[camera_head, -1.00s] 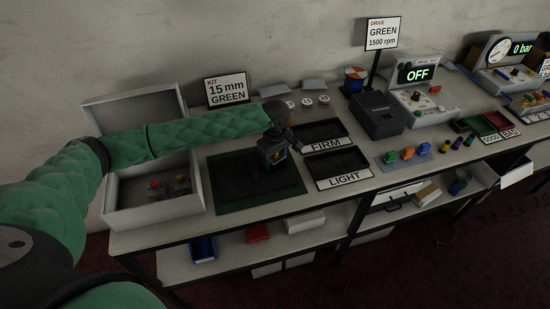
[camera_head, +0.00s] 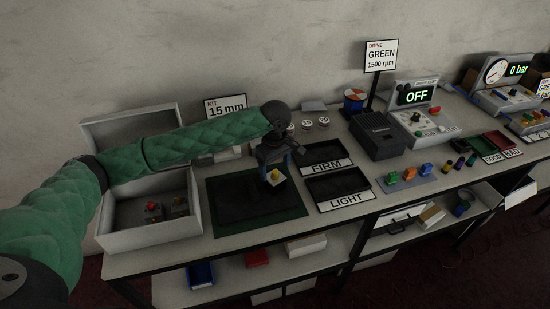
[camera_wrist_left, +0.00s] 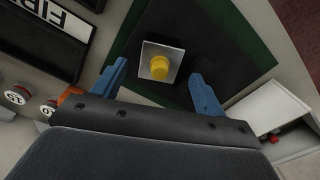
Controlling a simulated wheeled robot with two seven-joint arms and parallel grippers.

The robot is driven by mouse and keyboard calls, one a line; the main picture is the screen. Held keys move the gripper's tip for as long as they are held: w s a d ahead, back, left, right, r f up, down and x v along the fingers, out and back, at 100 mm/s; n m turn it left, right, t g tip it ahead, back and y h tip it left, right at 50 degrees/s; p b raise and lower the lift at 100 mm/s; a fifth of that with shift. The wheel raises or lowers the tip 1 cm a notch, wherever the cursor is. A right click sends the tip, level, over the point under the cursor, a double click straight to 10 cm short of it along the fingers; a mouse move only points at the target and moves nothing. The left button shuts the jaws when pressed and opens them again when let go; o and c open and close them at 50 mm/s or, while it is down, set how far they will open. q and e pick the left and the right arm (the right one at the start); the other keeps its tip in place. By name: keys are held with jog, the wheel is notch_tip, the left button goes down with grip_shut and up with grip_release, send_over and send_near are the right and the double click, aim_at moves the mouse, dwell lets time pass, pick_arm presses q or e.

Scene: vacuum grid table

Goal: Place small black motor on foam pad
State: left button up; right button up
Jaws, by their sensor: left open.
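A small square part with a pale top and a yellow knob (camera_head: 275,176) sits on the black foam pad (camera_head: 247,205). It also shows in the wrist view (camera_wrist_left: 148,71), upright over the dark pad; its sides are mostly hidden, so I cannot tell if they are black. My left gripper (camera_head: 277,164) is open above and around this part. In the wrist view its two blue fingers (camera_wrist_left: 158,76) stand apart on either side of the part, with gaps to both. My right gripper is not in view.
The pad lies on a green mat (camera_head: 298,211). An open grey box (camera_head: 150,228) with red-knobbed parts stands at left. The FIRM tray (camera_head: 322,158) and LIGHT tray (camera_head: 338,186) lie right of the mat. A dark drive unit (camera_head: 378,136) stands farther right.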

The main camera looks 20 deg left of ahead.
pick_arm(q)
jog(key=shift+r+b, duration=0.75)
jog(key=shift+r, duration=2.25)
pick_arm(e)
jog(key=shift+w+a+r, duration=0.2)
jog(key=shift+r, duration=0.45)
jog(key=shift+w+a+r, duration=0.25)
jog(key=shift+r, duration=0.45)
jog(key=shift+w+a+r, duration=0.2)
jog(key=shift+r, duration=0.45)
